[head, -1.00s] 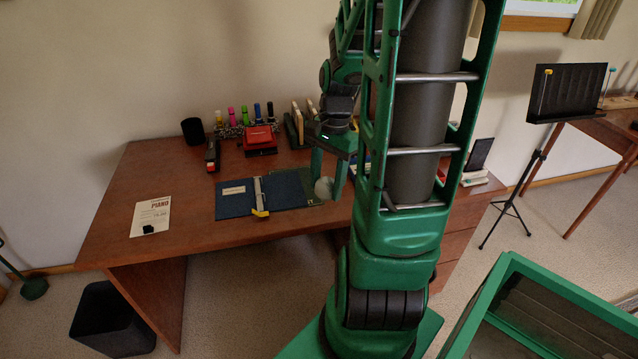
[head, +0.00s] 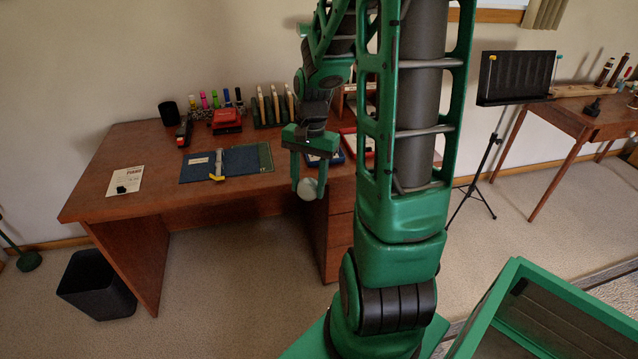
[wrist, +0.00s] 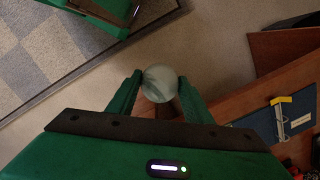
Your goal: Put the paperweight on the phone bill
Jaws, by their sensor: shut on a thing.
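The paperweight is a pale, glassy ball (head: 308,189); it also shows in the wrist view (wrist: 160,83). My gripper (head: 307,192) is shut on it, one finger on each side, also in the wrist view (wrist: 160,80). The ball hangs in the air at the desk's front edge, right of the blue folder. I cannot make out a sheet that reads as a phone bill. A printed sheet headed "PIANO" (head: 127,179) lies at the desk's left, with a small black object (head: 121,190) on it.
The wooden desk (head: 95,190) holds a blue folder (head: 200,171) with a yellow-tipped clip, a red hole punch (head: 226,118), a stapler (head: 184,132) and a black cup (head: 169,113). A black bin (head: 95,285) stands on the floor. A music stand (head: 514,77) is at right.

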